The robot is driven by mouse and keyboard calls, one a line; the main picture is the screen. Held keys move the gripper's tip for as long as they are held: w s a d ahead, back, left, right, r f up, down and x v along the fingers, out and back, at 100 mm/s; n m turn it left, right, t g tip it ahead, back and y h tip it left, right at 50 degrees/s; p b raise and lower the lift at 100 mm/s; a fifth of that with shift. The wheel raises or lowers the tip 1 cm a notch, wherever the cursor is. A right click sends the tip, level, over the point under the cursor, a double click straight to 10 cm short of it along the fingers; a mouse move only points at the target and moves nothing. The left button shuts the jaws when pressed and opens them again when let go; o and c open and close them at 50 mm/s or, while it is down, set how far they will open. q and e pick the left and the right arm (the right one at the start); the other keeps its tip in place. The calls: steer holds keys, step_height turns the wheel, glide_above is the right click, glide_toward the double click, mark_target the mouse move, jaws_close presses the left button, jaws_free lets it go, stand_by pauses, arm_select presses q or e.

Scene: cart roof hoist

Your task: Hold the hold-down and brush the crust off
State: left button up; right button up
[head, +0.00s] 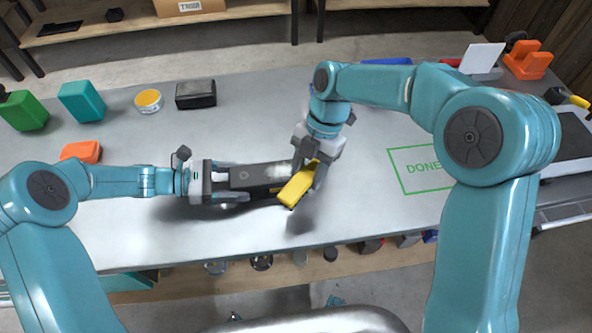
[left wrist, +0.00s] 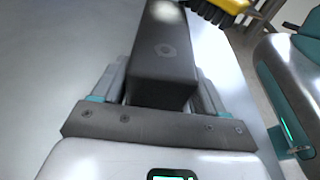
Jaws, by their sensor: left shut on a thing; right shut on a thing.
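The hold-down (head: 252,176) is a long dark grey bar lying over the table's middle in the head view. My left gripper (head: 232,183) is shut on its left end. In the left wrist view the hold-down (left wrist: 162,72) runs away between the fingers, with a round mark on top. A pale patch (head: 277,171) shows towards its right end; I cannot tell whether it is crust or glare. My right gripper (head: 306,174) is shut on a yellow brush (head: 297,189), tilted at the bar's right end. The brush (left wrist: 229,4) and its dark bristles show at the wrist view's top; contact is unclear.
The grey table (head: 345,215) has a green DONE outline (head: 420,169), empty, at right. A black box (head: 196,94), a yellow-topped tin (head: 149,99), a teal block (head: 82,101), a green block (head: 22,111) and an orange block (head: 82,152) stand at left.

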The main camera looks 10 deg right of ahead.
steer(key=shift+a, duration=4.75)
steer(key=shift+d, duration=4.95)
steer(key=shift+a, duration=4.6)
step_height(320, 180, up, 8)
steer(key=shift+a, duration=0.3)
steer(key=shift+r, duration=0.1)
